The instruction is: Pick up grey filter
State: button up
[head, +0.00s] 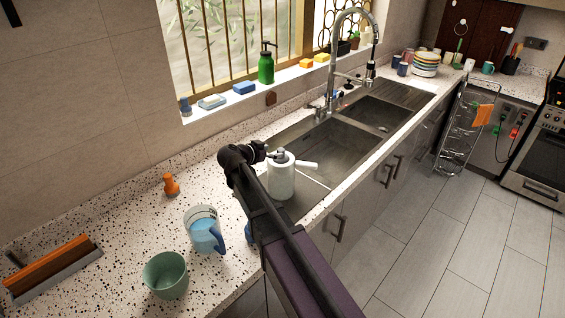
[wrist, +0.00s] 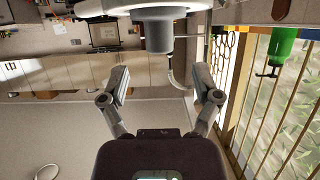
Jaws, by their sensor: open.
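A pale grey-white canister with a darker grey top and a side handle (head: 282,180) stands upright at the near edge of the sink. It is the only thing that could be the grey filter, though I cannot be sure. My gripper (head: 262,152) is just left of its top in the head view, and my arm hides part of the counter. In the wrist view, my gripper's fingers (wrist: 163,88) are spread with nothing between them. A grey knob under a pale round body (wrist: 160,35), likely the canister's upside-down top, shows beyond the fingertips.
A blue measuring jug (head: 204,232), a green cup (head: 165,277), an orange bottle (head: 170,185) and an orange-backed squeegee (head: 52,268) are on the counter at left. The tall faucet (head: 335,60) rises behind the sink. The sill holds a green dispenser (head: 266,66).

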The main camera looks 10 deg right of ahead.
aim_at(279, 150)
jog(key=shift+b+x, duration=1.05)
jog(key=shift+x, duration=1.55)
grip_shut()
